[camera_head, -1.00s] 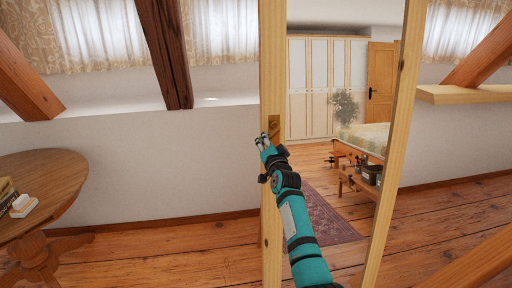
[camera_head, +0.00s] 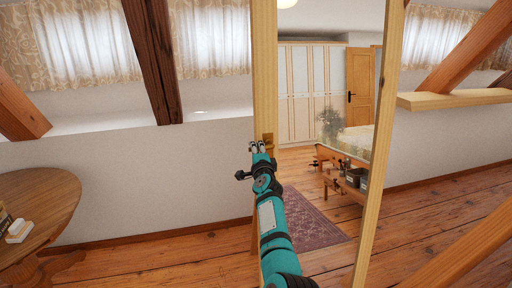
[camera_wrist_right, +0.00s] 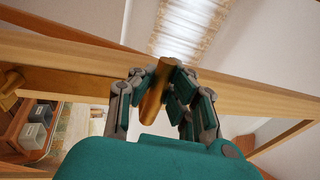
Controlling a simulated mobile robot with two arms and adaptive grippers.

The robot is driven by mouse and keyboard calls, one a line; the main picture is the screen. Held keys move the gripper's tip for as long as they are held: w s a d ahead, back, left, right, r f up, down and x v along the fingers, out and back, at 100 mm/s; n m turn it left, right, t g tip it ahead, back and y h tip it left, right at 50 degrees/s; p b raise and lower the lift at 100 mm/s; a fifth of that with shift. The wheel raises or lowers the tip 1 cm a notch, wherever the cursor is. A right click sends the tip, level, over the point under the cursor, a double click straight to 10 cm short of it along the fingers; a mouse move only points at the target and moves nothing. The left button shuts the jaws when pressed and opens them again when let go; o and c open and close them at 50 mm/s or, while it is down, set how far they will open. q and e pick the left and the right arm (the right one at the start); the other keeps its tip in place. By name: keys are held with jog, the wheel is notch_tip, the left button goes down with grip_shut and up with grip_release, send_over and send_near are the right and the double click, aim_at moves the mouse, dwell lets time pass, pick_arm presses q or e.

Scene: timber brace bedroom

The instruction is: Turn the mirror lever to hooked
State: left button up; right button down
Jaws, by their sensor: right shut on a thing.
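The mirror (camera_head: 300,225) stands in a pale wooden frame (camera_head: 265,60) and reflects the room. The brass lever (camera_head: 268,139) is on the frame's left post, mostly hidden by my gripper in the head view. In the right wrist view the lever (camera_wrist_right: 154,90) is a brass bar, tilted, between the fingers. My right gripper (camera_head: 259,147) is shut on the lever; its fingers also show in the wrist view (camera_wrist_right: 160,82). My left gripper is not in view.
A round wooden table (camera_head: 45,205) with small items stands at the left. A dark sloping beam (camera_head: 152,60) is behind, left of the mirror. A wooden shelf (camera_head: 455,98) and sloping timbers are at the right. The floor beside the mirror is clear.

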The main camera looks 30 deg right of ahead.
jog(key=shift+a+f+m, duration=0.1)
jog(key=shift+f+m, duration=0.2)
jog(key=shift+f, duration=0.15)
jog(key=c, duration=1.7)
grip_release()
jog(key=shift+r, duration=0.1)
jog(key=shift+c, duration=0.2)
jog(key=o, duration=0.5)
jog(key=shift+s+r, duration=0.1)
jog(key=shift+r, duration=0.25)
jog(key=v, duration=0.7)
jog(key=shift+s, duration=0.25)
jog(key=shift+f, duration=0.15)
jog(key=shift+c, duration=0.4)
